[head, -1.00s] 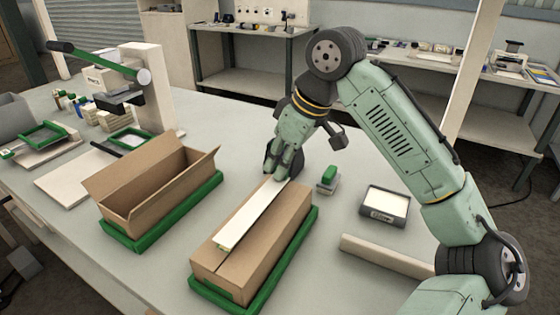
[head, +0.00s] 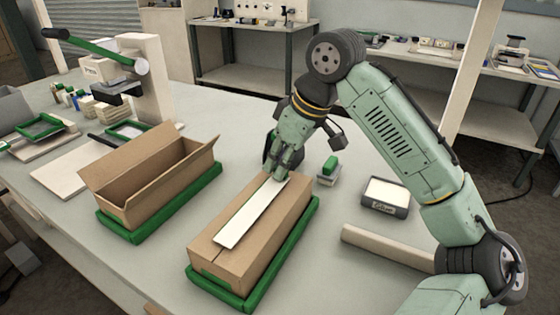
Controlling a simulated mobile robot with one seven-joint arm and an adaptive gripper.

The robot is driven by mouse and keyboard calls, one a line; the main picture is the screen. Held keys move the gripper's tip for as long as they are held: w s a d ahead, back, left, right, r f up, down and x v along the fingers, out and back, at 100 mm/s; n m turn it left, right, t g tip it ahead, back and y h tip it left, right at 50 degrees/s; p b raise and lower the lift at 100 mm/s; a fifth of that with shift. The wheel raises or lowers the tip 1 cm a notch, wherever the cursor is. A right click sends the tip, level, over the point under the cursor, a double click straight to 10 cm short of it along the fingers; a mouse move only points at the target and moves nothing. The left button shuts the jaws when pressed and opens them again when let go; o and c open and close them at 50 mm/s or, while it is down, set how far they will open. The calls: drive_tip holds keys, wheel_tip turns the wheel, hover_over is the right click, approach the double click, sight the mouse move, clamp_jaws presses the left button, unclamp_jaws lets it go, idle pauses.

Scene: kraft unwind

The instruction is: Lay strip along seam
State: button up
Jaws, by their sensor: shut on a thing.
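A long closed cardboard box (head: 275,232) sits in a green tray frame (head: 301,258) at the table's front middle. A flat white strip (head: 250,215) lies lengthwise over the box top, along its middle. Its near end stops short of the box's front edge. The seam is mostly hidden under the strip; a short part shows at the near end. My gripper (head: 280,174) is at the far end of the box, shut on the strip's far end. Whether the strip touches the cardboard all along its length I cannot tell.
An open empty cardboard box (head: 150,190) in a green tray stands to the left. A green-topped stamp (head: 328,171) and a grey pad box (head: 386,196) stand to the right, with a pale roll (head: 385,249) nearer. A lever press (head: 140,80) stands at the back left.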

drive_tip(key=shift+f, duration=0.2)
idle(0.7)
drive_tip(key=o, duration=0.8)
drive_tip(key=shift+o, duration=0.2)
